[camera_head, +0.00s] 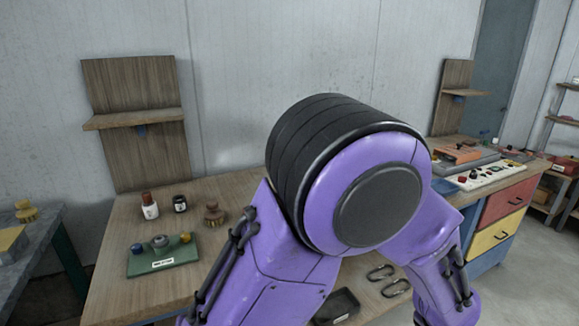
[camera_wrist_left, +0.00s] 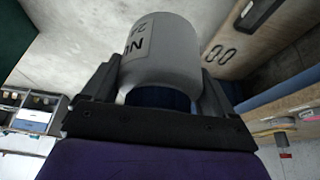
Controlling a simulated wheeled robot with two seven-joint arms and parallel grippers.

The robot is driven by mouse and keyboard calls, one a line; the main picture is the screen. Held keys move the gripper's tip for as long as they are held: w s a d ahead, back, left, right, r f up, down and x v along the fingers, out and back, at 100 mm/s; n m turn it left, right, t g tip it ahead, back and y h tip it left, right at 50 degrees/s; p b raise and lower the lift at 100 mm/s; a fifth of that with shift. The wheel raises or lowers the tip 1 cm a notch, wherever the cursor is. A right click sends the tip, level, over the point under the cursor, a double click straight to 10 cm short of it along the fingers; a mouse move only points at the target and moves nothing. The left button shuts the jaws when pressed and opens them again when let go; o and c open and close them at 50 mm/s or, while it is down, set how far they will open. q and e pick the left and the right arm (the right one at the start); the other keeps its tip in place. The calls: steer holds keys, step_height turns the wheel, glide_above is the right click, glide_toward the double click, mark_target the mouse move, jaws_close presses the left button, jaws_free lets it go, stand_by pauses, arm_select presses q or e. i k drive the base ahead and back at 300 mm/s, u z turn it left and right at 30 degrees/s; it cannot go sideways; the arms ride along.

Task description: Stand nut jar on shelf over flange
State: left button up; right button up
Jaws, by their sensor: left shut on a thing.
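In the left wrist view my left gripper (camera_wrist_left: 160,82) is shut on a white-grey jar (camera_wrist_left: 170,52). A dark-bordered label beginning "NU" shows on the jar's side, and the fingers flank it. In the head view this gripper and jar are not visible. A wooden shelf (camera_head: 134,118) on an upright board stands at the back left of the workbench, and its top looks bare. I cannot make out a flange for certain; a round grey part (camera_head: 159,241) sits on a green board below the shelf. My right gripper is in neither view.
The green board (camera_head: 165,262) also carries blue and yellow parts. Two small bottles (camera_head: 150,206) (camera_head: 180,204) and a brush (camera_head: 213,214) stand behind it. Carabiners (camera_head: 395,287) and a dark tray (camera_head: 337,306) lie at the front right. A second shelf (camera_head: 463,93) stands farther right.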

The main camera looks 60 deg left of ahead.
mark_target(157, 114)
steer(key=k, duration=0.15)
steer(key=u, duration=0.95)
